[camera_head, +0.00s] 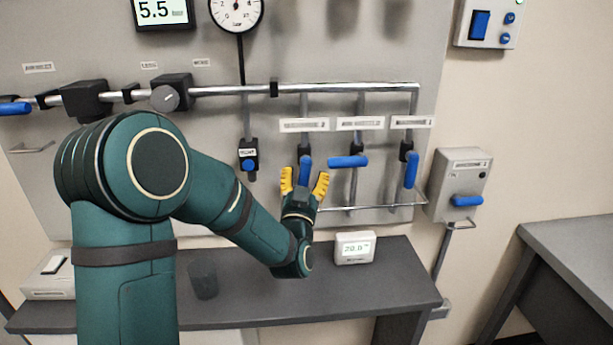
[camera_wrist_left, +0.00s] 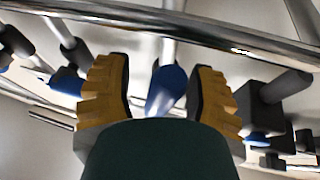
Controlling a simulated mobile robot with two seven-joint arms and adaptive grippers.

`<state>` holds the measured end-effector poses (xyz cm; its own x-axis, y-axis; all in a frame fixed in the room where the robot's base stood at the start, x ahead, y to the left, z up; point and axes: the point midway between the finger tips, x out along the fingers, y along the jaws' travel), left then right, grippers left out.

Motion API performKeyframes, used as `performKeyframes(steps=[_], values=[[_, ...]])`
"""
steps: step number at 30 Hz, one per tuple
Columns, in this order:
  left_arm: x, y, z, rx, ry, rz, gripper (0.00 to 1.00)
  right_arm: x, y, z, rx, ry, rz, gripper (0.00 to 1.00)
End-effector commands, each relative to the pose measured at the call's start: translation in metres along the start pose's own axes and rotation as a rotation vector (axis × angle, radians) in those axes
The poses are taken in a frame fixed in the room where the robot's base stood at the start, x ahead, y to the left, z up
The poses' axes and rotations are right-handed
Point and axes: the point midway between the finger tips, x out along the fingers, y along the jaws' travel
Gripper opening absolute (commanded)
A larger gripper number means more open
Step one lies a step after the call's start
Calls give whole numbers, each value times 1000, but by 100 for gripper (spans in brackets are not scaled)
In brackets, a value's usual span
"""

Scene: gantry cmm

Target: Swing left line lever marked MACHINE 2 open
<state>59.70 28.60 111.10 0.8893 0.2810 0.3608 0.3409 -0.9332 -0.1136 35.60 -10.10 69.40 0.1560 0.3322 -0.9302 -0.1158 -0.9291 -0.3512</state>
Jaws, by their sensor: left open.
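The left line lever (camera_head: 305,168) has a blue handle hanging nearly upright below a white label plate (camera_head: 303,125), whose small print I cannot read with certainty. My left gripper (camera_head: 304,182) is open, with its yellow fingers on either side of this blue handle. In the left wrist view, the blue handle (camera_wrist_left: 165,90) shows between the two yellow fingers (camera_wrist_left: 165,98), with a visible gap on each side. Its lower part is hidden behind my gripper. The middle lever (camera_head: 347,161) lies level, and the right lever (camera_head: 410,170) hangs nearly upright. My right gripper is not in view.
A chrome pipe (camera_head: 340,89) runs above the levers, and a thin rail (camera_head: 370,207) runs below. A small white display (camera_head: 355,247) stands on the dark shelf (camera_head: 300,290). A grey box with a blue handle (camera_head: 466,200) is at right. A black gauge rod (camera_head: 242,100) hangs left.

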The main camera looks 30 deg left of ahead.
Motion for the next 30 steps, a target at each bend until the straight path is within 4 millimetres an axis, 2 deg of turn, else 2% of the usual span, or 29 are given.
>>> performKeyframes(steps=[12,17,25,27,30], values=[[-60,1,1,-2,-2,3,56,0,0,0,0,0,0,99],[-70,1,0,-2,0,3,56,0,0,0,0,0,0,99],[-71,1,0,-2,0,2,55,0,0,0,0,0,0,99],[-71,0,-1,-13,-1,-2,30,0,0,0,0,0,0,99],[-70,-4,-6,-96,-15,-34,0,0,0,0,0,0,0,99]])
